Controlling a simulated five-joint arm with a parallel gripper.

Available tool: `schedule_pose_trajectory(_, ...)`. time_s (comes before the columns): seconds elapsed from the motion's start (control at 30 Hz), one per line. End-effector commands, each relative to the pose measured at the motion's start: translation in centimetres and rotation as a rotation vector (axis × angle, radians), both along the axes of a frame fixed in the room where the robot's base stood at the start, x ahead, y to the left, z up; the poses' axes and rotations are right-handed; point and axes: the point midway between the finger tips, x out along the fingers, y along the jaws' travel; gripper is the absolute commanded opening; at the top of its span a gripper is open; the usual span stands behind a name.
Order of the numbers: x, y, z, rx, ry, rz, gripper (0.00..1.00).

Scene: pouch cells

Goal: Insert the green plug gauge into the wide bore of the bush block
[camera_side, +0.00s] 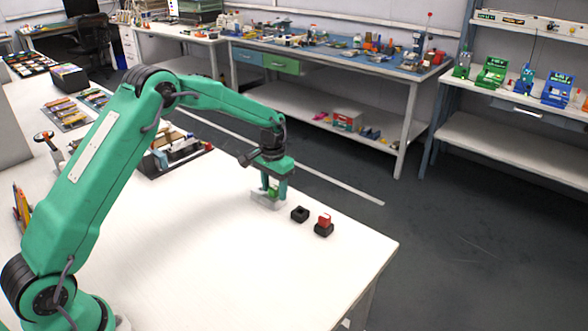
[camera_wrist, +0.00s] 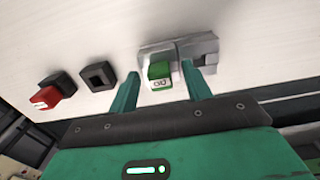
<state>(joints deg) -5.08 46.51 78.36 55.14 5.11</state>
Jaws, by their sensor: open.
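The green plug gauge (camera_wrist: 160,70), with a pale label on its end, sits at the grey bush block (camera_wrist: 205,45). I cannot tell how deep it is in the bore; its lower part is hidden. My gripper (camera_wrist: 158,74) is open, one finger on each side of the gauge, with a visible gap at both sides. In the side view, my gripper (camera_side: 272,189) points down over the grey bush block (camera_side: 262,203), and the green gauge shows only in small part between the fingers.
A black holder with an empty square hole (camera_side: 300,214) stands right of the block. Beyond it, another black holder (camera_side: 324,231) carries a red plug (camera_side: 324,220). A dark tray with parts (camera_side: 175,155) lies behind left. The white table's front is clear.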

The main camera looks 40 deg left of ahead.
Motion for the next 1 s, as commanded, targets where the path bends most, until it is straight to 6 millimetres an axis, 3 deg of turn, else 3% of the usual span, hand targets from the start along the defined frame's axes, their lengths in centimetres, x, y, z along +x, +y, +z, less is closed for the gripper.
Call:
schedule_pose_trajectory(0.33,0.01,0.01,0.06,0.0,0.0,0.0,0.49)
schedule_pose_trajectory(0.5,0.01,0.01,0.07,0.0,0.0,0.0,0.16)
schedule_pose_trajectory(0.6,0.01,0.01,0.07,0.0,-0.001,0.0,0.01)
schedule_pose_trajectory(1.0,0.06,0.01,0.57,0.0,-0.002,0.0,0.0)
